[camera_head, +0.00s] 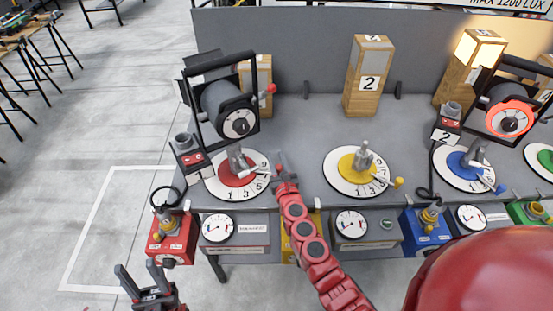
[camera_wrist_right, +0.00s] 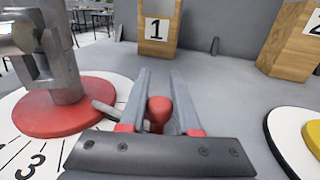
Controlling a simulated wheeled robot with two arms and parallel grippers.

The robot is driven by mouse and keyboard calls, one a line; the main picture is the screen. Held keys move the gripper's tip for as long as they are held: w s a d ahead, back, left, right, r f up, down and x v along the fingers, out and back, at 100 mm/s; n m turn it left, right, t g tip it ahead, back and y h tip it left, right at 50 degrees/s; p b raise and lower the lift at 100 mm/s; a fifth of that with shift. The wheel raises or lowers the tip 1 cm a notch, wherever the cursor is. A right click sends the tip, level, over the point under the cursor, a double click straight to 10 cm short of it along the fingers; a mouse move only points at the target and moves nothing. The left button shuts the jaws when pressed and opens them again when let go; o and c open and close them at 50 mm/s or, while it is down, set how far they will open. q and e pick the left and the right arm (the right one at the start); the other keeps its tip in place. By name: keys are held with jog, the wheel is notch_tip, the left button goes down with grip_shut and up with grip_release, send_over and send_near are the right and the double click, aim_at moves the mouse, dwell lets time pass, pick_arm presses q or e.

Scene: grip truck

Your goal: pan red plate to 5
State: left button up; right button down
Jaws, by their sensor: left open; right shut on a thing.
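The red plate (camera_head: 232,176) sits on a white dial marked 1, 3, 5 at the left of the bench, with a grey post on it. The red plate also shows at the left in the right wrist view (camera_wrist_right: 60,125). My right gripper (camera_head: 284,172) is at the dial's right edge, near the 5 side. In the right wrist view its fingers are closed around a red knob (camera_wrist_right: 159,108). A grey handle (camera_wrist_right: 104,108) runs from the plate toward that knob. The exact pointer reading is unclear. My left gripper (camera_head: 148,285) is open and empty, low in front of the bench.
Wooden block 1 (camera_wrist_right: 157,28) is behind my right gripper. The yellow dial (camera_head: 335,178) lies to the right, and the blue dial (camera_head: 448,170) further right. Gauges and coloured boxes line the bench front.

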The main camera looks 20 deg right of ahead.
jog(key=shift+s, duration=0.1)
jog(key=shift+s+a+m+g+h+p, duration=0.2)
jog(key=shift+s+a+m+h, duration=0.15)
jog(key=shift+s+m+h, duration=0.55)
jog(key=shift+s+a+m+g+h+p, duration=0.1)
jog(key=shift+s+a+m+g+h, duration=0.3)
jog(key=shift+h, duration=0.9)
jog(key=shift+s+a+m+g+h, duration=0.45)
jog(key=shift+s+m+h, duration=0.35)
jog(key=shift+h, duration=0.25)
jog(key=shift+s+a+m+g+h, duration=0.4)
jog(key=shift+s+m+h, duration=0.35)
jog(key=shift+h, duration=0.3)
jog(key=c, duration=0.6)
grip_release()
jog(key=b+v, duration=0.3)
jog(key=v, duration=1.4)
jog(key=shift+a, duration=0.2)
